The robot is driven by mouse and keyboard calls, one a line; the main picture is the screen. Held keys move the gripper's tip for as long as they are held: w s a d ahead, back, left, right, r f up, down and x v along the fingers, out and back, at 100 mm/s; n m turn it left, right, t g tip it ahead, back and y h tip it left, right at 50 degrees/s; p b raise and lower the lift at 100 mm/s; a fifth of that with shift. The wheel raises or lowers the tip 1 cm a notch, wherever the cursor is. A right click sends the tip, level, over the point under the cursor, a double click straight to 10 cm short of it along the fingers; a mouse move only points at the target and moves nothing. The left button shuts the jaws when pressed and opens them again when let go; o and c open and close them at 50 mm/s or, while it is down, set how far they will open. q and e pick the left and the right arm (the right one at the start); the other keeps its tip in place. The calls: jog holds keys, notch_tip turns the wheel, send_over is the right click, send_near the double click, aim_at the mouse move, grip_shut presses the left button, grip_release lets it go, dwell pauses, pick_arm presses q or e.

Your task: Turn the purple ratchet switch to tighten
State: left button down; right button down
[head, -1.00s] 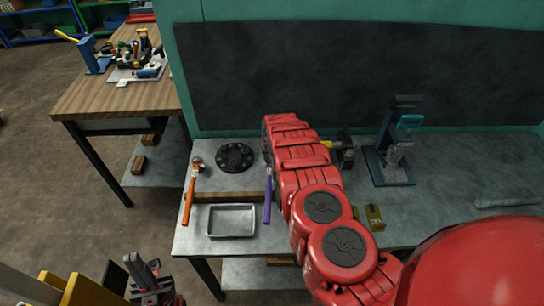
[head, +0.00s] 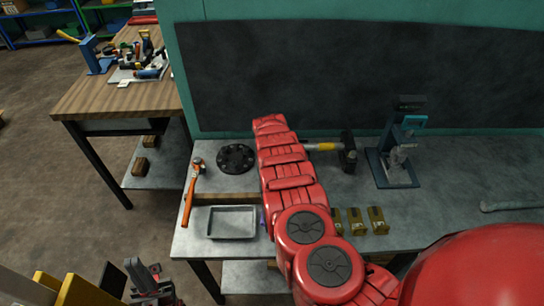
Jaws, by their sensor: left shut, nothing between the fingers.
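The purple ratchet is almost wholly hidden behind my right arm; only a sliver of purple (head: 263,216) shows at the arm's left edge, beside the metal tray. Its head and switch cannot be seen. My red right arm reaches from the lower right up across the grey workbench, and its gripper is hidden from view. My left gripper (head: 143,273) is low at the bottom left, in front of the bench and well away from the ratchet. It is shut and empty.
A hammer (head: 347,151), brass-coloured blocks (head: 356,221) and a blue-grey press stand (head: 398,160) are right of the arm. A wooden table (head: 110,89) stands left.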

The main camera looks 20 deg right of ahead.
dwell(0.6)
jog(key=shift+c, duration=2.3)
grip_release()
jog(key=shift+v, duration=0.75)
jog(key=p+v, duration=1)
jog(key=v, duration=0.6)
jog(key=shift+p, duration=0.35)
jog(key=shift+w, duration=0.1)
